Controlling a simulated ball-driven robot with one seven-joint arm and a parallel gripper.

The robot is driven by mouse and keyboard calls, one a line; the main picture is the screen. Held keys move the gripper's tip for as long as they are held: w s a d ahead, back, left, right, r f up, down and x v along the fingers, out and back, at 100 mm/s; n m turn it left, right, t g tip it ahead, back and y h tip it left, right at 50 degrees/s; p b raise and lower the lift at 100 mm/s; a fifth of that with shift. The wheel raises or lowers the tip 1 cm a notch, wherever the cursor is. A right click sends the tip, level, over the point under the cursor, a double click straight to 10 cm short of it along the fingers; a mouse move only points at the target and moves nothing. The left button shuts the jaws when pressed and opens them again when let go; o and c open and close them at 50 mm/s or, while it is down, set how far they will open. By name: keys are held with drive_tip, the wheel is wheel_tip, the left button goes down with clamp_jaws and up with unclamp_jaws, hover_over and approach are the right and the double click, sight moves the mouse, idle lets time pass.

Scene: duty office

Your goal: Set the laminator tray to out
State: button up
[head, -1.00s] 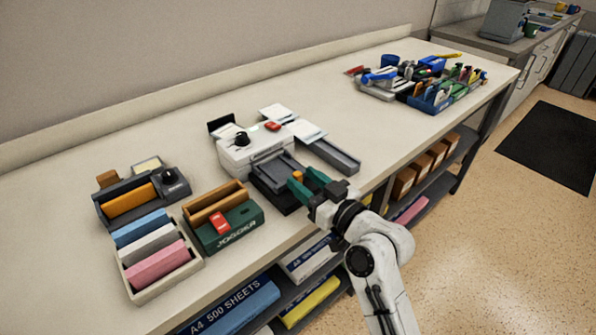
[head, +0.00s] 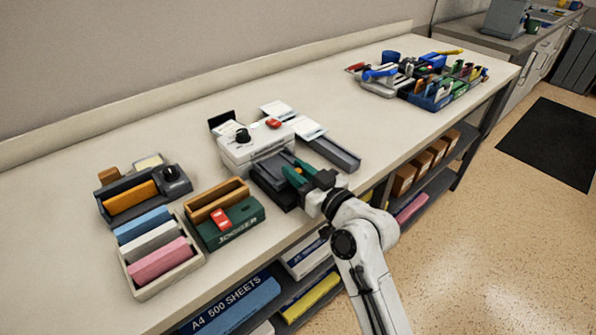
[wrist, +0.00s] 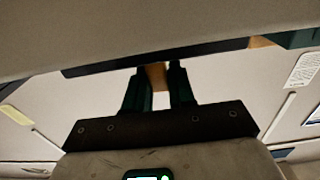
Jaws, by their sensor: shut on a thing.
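The laminator (head: 240,152) is a white box with a black knob and a red button on top, in the middle of the bench in the head view. Its dark grey tray (head: 268,187) sticks out from the front, towards the bench edge. My gripper (head: 296,172), with dark green fingers, is at the tray's right side. In the wrist view my gripper (wrist: 161,72) is shut on a small orange tab (wrist: 156,75) between the fingertips. The fingers hide most of the tab and part of the tray in the head view.
A grey rail-like tray (head: 335,154) lies just right of my gripper. The green jogger box (head: 235,226) and a bin of coloured paper (head: 135,277) stand to the left. Stationery trays (head: 432,102) are at the far right. Bench between is clear.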

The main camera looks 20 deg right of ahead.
clamp_jaws()
drive_tip(key=shift+s+f, duration=0.1)
drive_tip(key=shift+s, duration=0.1)
drive_tip(key=shift+b+v, duration=0.4)
drive_tip(key=shift+v, duration=1.35)
drive_tip(key=o, duration=0.7)
unclamp_jaws()
drive_tip(key=shift+s+d, duration=0.1)
drive_tip(key=shift+o, duration=0.2)
